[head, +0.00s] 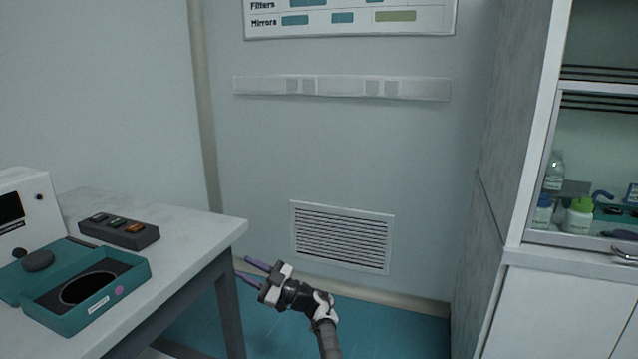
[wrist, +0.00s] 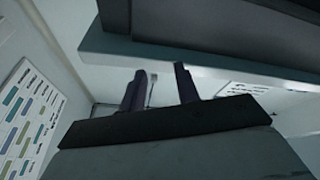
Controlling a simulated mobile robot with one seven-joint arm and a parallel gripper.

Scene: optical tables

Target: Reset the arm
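My gripper (head: 250,273) shows in the head view at the lower middle, just right of the white table's (head: 190,232) corner and below its top. Its two purple-grey fingers point left and are spread apart with nothing between them. In the wrist view the fingers of my gripper (wrist: 160,88) also stand apart and empty. My arm reaches up from the bottom edge of the head view.
An open teal case (head: 98,310) with a round hollow, a dark box with buttons (head: 120,234) and a white instrument (head: 30,212) stand on the table. A wall vent (head: 342,238) is behind. A cabinet (head: 570,300) stands right. Blue floor (head: 400,330) is clear.

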